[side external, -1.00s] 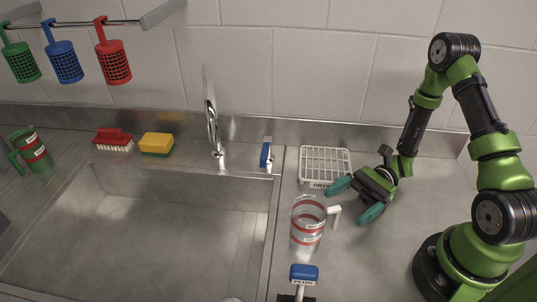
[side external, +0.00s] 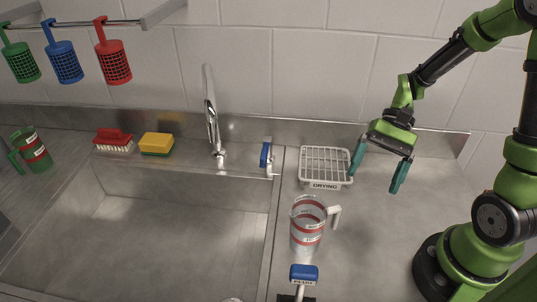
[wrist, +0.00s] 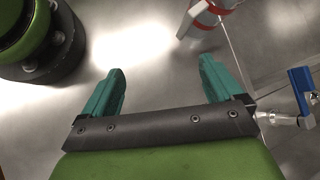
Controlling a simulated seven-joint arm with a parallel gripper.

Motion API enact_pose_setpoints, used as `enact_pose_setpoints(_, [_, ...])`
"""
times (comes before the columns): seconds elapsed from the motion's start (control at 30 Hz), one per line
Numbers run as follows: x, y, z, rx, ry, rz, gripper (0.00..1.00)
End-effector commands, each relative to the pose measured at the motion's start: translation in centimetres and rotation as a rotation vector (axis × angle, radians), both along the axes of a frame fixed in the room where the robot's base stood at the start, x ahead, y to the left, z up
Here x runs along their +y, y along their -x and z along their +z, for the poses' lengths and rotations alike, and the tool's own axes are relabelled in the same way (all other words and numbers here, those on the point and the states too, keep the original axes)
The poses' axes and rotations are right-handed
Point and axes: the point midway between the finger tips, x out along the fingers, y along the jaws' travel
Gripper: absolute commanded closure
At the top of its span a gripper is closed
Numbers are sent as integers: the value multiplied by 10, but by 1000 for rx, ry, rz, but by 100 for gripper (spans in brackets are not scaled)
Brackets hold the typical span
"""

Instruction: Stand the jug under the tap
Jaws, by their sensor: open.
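The clear jug with red bands and a white handle (side external: 307,230) stands upright on the counter just right of the sink, its handle pointing right. Part of it shows at the top of the wrist view (wrist: 208,14). The chrome tap (side external: 213,125) rises at the back edge of the sink (side external: 190,215), left of the jug. My gripper (side external: 378,176) is open and empty, above the counter to the right of the drying rack, behind and right of the jug. Its teal fingers also show apart in the wrist view (wrist: 160,85).
A white drying rack (side external: 325,165) stands behind the jug. A blue-handled lever (side external: 266,157) is at the sink's back right corner. A blue-topped plug handle (side external: 304,274) stands in front of the jug.

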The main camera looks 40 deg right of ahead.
Motion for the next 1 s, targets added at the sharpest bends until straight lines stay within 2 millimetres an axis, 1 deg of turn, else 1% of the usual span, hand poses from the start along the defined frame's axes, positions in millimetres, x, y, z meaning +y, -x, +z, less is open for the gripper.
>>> enact_pose_setpoints(0.03, [3,0,13,-87,83,51,7])
enact_pose_setpoints(0.17, [7,-1,40,-298,268,143,7])
enact_pose_setpoints(0.3, [13,-2,73,-554,436,212,7])
enact_pose_setpoints(0.5, [22,-1,119,-887,588,248,7])
enact_pose_setpoints(0.6, [24,1,134,-992,622,249,7])
enact_pose_setpoints(0.63, [25,1,137,-1015,629,250,7])
enact_pose_setpoints(0.7, [26,2,142,-1048,639,249,0])
enact_pose_setpoints(1.0, [26,2,144,-1063,643,247,0])
